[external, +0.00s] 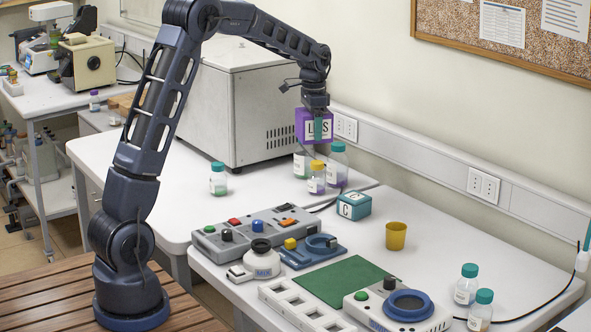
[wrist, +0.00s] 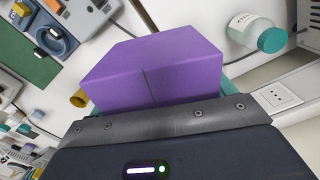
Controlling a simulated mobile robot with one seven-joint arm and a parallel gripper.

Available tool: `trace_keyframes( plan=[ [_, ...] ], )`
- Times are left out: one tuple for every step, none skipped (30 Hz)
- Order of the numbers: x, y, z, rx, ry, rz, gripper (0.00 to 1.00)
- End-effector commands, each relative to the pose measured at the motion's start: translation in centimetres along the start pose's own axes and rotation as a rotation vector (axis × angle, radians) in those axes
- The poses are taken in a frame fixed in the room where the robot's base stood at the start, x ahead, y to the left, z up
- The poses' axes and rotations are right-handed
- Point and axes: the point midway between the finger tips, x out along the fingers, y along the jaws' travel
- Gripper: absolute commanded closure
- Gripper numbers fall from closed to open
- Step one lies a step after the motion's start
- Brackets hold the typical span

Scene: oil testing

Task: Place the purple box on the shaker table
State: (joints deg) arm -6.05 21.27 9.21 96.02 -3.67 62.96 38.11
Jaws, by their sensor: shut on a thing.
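I cannot tell for sure which device is the shaker table. A white device with a blue ring (external: 403,306) stands at the front right, and a blue unit with a ring (external: 312,251) stands left of the green mat. Both are well below the box.
Bottles with teal and yellow caps (external: 317,177) stand under the box. A teal box (external: 354,205), a yellow cup (external: 396,236) and a grey control panel (external: 256,232) are on the near bench. The green mat (external: 343,281) is bare. A large white cabinet (external: 236,103) stands left of my gripper.

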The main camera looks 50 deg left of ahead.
Motion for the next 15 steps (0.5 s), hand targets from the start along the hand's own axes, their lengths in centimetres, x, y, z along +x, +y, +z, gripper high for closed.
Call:
trace_keyframes(
  plan=[
    [-0.1,-1.6,1.8,-0.049,0.001,0.000,0.44],
    [-0.1,-2.5,2.8,-0.077,0.001,0.000,0.44],
    [-0.1,-3.5,4.1,-0.112,0.001,0.000,0.44],
    [0.0,-4.2,5.0,-0.139,0.000,0.000,0.44],
    [0.0,-4.9,6.0,-0.165,0.000,0.001,0.44],
    [0.1,-5.8,7.2,-0.196,0.000,0.001,0.44],
    [0.0,-6.4,8.1,-0.221,0.000,0.001,0.44],
    [0.0,-6.9,8.9,-0.242,0.000,0.001,0.44],
    [0.1,-7.5,9.9,-0.269,0.000,0.001,0.44],
    [0.1,-7.9,10.6,-0.287,0.000,0.001,0.44],
    [0.1,-8.3,11.2,-0.305,0.000,0.001,0.44],
    [0.1,-8.8,11.9,-0.324,0.000,0.001,0.44],
    [0.1,-9.0,12.4,-0.336,0.000,0.001,0.44],
    [0.1,-9.3,12.8,-0.347,0.000,0.000,0.44],
    [0.2,-9.5,13.3,-0.359,0.001,0.000,0.44]
  ],
)
